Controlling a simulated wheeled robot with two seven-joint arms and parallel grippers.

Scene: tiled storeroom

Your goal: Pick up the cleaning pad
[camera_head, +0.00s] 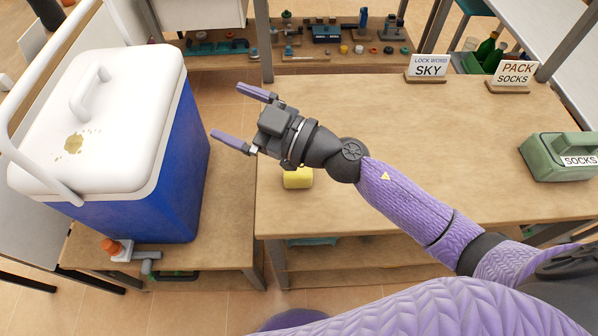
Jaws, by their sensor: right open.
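A small yellow block, which looks like the cleaning pad (297,179), lies on the wooden table near its front left corner. Its upper edge is partly covered by my right arm. My right gripper (226,111) is open and empty. It points left, past the table's left edge, over the gap toward the blue cooler. The pad is below and behind the fingers, under the wrist, and apart from them. My left gripper is not in view.
A blue cooler (165,185) with a stained white lid (110,110) stands left on a low bench.

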